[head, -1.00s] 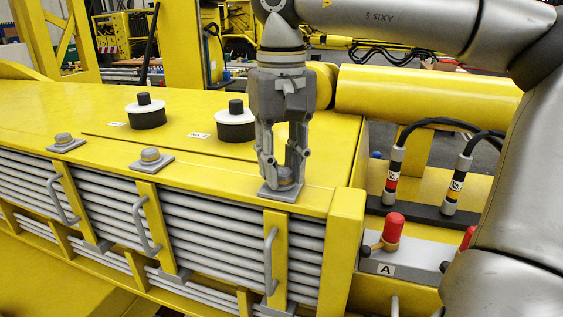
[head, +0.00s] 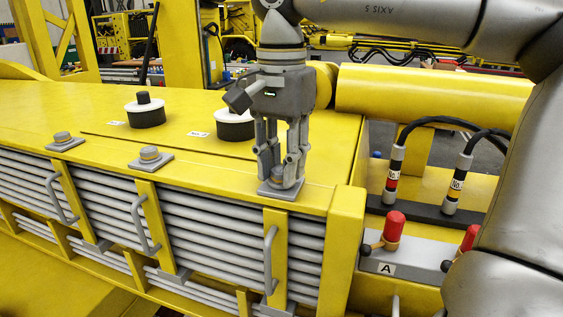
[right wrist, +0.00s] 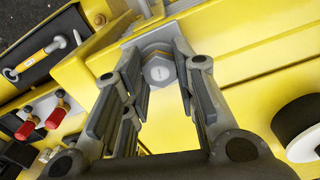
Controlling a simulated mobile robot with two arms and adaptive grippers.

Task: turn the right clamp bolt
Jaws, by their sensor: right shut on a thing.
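The right clamp bolt is a grey hex bolt (right wrist: 160,70) on a square grey plate (head: 272,191) at the front edge of the yellow deck. My right gripper (head: 285,180) points straight down over it and is shut on the bolt. In the right wrist view my gripper's fingers (right wrist: 160,85) stand on either side of the bolt head. In the head view the fingers mostly hide the bolt. The left gripper is out of view.
Two similar bolts, the middle one (head: 150,154) and the left one (head: 63,138), sit along the same edge. Black-and-white knobs (head: 146,114) stand on the deck behind. Red-handled levers (head: 394,226) and hoses with labels (head: 455,187) are at right.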

